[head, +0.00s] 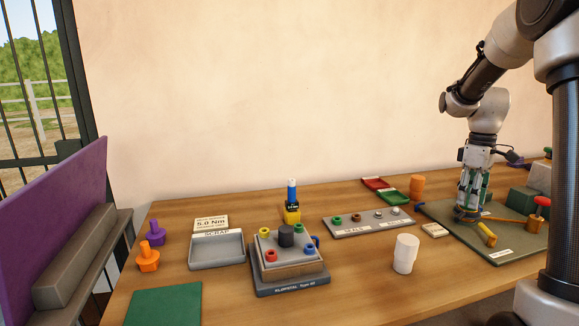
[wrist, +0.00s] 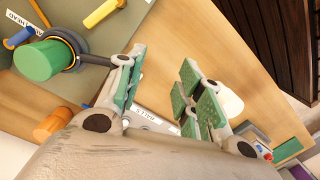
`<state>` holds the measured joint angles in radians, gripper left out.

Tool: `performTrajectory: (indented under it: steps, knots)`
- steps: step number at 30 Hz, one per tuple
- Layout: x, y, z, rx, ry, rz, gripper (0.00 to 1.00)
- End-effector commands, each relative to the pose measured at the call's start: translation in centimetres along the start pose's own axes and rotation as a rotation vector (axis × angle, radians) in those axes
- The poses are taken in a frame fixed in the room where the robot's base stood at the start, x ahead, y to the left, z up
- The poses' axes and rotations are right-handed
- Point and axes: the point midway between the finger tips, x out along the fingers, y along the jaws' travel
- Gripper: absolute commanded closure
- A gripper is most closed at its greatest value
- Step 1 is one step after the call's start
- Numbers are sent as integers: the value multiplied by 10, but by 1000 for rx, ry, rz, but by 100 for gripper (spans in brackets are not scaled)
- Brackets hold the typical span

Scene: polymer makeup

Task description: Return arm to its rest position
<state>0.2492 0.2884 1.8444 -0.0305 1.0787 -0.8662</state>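My gripper (head: 470,208) is at the right of the head view, pointing down above the left part of a grey-green mat (head: 505,252). In the wrist view my gripper (wrist: 158,88) has its two green-padded fingers spread apart, with only table and part of a label strip between them. In the head view the fingers largely hide that spot. My arm reaches down from the upper right.
A seals tray (head: 345,229), a fixture (head: 290,278) with colored knobs and a scrap tray (head: 217,262) stand farther left. An orange cylinder (head: 417,185) stands behind.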

Motion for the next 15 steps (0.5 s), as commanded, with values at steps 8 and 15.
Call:
performTrajectory:
  steps: [8, 15]
  knots:
    - [-36, -140, 71, 638, 128, 50, 64]
    - [-36, -223, 122, 706, 277, 84, 64]
